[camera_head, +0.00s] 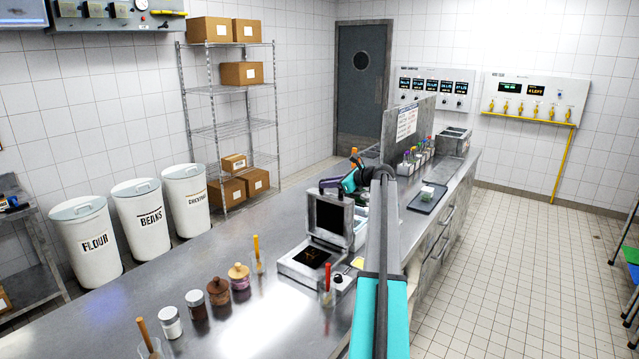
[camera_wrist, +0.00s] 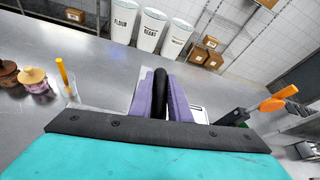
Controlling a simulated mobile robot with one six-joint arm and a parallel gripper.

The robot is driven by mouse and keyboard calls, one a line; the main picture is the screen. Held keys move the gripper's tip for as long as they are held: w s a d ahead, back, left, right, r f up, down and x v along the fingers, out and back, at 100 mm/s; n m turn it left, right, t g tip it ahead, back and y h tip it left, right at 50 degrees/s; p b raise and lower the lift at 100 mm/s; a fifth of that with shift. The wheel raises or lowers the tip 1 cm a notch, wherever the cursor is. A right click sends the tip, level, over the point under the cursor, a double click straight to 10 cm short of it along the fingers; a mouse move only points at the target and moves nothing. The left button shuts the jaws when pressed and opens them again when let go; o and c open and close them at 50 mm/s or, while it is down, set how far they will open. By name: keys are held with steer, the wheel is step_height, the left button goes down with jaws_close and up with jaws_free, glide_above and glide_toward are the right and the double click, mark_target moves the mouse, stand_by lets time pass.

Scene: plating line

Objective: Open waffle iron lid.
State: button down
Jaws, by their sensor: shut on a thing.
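The waffle iron stands on the steel counter, its square base (camera_head: 297,268) flat and its lid (camera_head: 347,212) raised to about upright, with the dark inner plate facing the front. A small brown patch shows on the lower plate. My gripper (camera_head: 335,184) is at the top of the lid. In the wrist view its purple fingers (camera_wrist: 163,95) are shut on the black lid handle (camera_wrist: 174,72). My arm hides part of the counter to the right of the iron.
Utensil cups (camera_head: 327,296) and several jars (camera_head: 219,291) stand in front and left of the iron. A dark tray (camera_head: 428,202) lies behind on the right, near an upright panel (camera_head: 420,117). The counter (camera_head: 255,325) is clear at front.

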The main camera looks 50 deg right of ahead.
steer(key=shift+s+d+f, duration=0.35)
steer(key=shift+d+f, duration=0.05)
steer(key=shift+f, duration=0.15)
steer(key=shift+a, duration=0.15)
steer(key=c, duration=2)
jaws_free()
steer(key=shift+c, duration=0.2)
steer(key=o, duration=0.4)
steer(key=shift+w, duration=0.15)
steer(key=shift+c, duration=0.2)
steer(key=shift+w+a+r, duration=0.1)
steer(key=shift+r, duration=0.1)
steer(key=b+v, duration=0.5)
steer(key=v, duration=0.8)
steer(key=shift+s+r, duration=0.3)
steer(key=shift+s, duration=0.05)
